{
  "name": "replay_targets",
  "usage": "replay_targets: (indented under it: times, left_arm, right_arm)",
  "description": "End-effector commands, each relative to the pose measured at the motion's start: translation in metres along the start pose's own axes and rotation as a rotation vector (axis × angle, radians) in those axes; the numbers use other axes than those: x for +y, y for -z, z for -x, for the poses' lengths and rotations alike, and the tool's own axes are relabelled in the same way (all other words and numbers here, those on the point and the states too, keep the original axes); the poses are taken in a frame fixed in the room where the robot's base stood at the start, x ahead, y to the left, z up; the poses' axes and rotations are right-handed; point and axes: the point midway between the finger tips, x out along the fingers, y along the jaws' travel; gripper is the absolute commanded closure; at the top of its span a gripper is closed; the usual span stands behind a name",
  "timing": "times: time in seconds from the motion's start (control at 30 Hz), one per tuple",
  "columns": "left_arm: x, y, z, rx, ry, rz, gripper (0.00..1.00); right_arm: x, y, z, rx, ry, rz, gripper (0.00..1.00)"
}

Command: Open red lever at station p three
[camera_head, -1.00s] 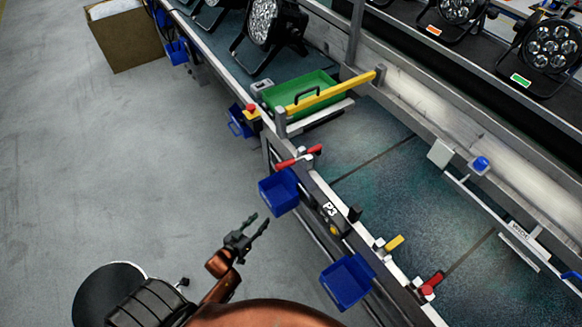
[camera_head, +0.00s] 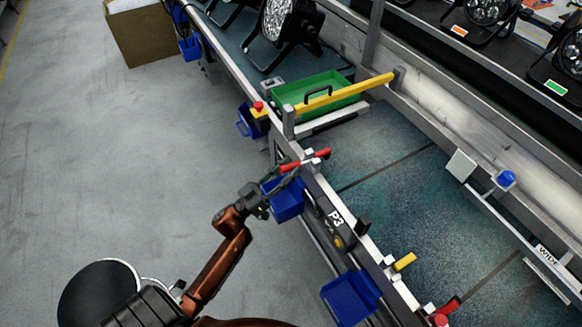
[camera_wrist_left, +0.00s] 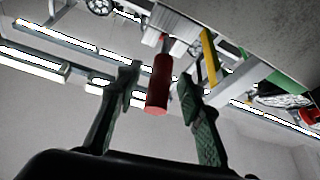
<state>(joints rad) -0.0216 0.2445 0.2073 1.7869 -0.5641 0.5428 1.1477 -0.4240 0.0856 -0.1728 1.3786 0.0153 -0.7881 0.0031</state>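The red lever (camera_head: 290,166) sits on the edge rail at station P3, just above a blue bin (camera_head: 287,203). My left gripper (camera_head: 279,187) is at the lever's outer end. In the left wrist view the gripper (camera_wrist_left: 153,100) is open, its two green fingers apart on either side of the red handle (camera_wrist_left: 159,82). A gap shows between the handle and each finger. My right gripper is in neither view.
A yellow bar (camera_head: 345,92) crosses the conveyor beyond the lever, with a green tray (camera_head: 318,84) behind it. A second blue bin (camera_head: 350,298), a yellow lever (camera_head: 404,262) and another red lever (camera_head: 447,306) are farther along the rail.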

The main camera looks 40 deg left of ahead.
Motion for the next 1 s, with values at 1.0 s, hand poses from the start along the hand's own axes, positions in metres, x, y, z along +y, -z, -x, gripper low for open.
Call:
replay_targets:
  times: [1.0]
  left_arm:
    - [-0.0006, -0.0003, -0.0082, -0.001, 0.002, 0.000, 1.00]
  right_arm:
    - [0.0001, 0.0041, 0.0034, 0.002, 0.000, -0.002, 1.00]
